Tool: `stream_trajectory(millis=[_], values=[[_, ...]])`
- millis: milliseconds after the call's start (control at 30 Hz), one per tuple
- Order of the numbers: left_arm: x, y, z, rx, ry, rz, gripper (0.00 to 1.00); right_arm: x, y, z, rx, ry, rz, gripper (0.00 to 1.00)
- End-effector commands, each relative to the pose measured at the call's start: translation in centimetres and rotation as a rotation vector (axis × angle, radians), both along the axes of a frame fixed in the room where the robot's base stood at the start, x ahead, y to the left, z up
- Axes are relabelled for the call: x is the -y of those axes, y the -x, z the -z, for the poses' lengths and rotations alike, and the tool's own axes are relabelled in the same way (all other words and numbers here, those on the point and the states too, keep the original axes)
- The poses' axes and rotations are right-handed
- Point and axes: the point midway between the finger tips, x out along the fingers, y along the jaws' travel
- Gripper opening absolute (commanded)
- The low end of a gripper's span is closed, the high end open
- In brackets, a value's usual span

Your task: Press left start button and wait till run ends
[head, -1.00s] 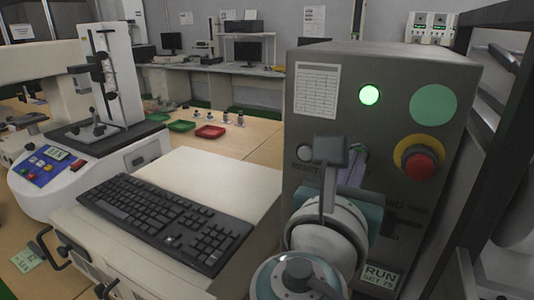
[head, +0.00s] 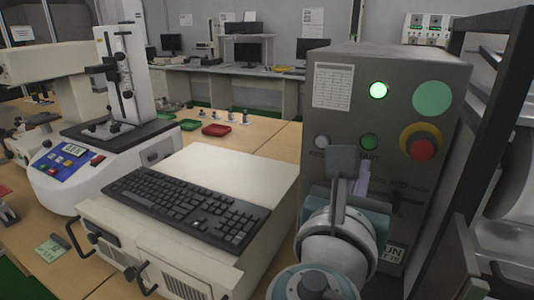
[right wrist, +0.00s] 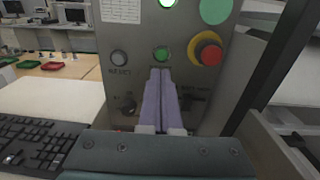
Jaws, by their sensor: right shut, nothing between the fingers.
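A grey control cabinet (head: 336,118) stands at the right in the head view. Its front has a green START button (head: 369,141) beside a pale RESET button (head: 322,142). A green lamp (head: 379,90) above is lit. My right gripper (head: 362,172) is shut and empty, its purple fingers just below the START button in the picture. In the right wrist view the shut fingertips (right wrist: 160,71) point at the panel just under the green button (right wrist: 161,54); I cannot tell how large the gap is. My left gripper is not in view.
A red emergency knob (head: 423,149) on a yellow ring sits right of the button. A keyboard (head: 185,205) lies on a cream box in front left. A white instrument (head: 105,165) stands on the left. A dark frame (head: 495,80) rises close on the right.

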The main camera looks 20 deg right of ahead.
Motion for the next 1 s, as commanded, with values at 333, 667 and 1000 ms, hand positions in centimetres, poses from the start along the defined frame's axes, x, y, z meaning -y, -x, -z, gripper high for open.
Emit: stream_trajectory(millis=[333,667,1000], values=[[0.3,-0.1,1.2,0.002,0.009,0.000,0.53,-4.8,4.0,0.2,-0.001,0.000,-0.002,0.00],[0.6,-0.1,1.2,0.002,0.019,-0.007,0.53,-5.6,4.7,0.0,0.000,0.001,-0.001,0.00],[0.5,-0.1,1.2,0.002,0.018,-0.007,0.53,-5.5,4.7,0.0,0.000,0.001,-0.001,0.00]])
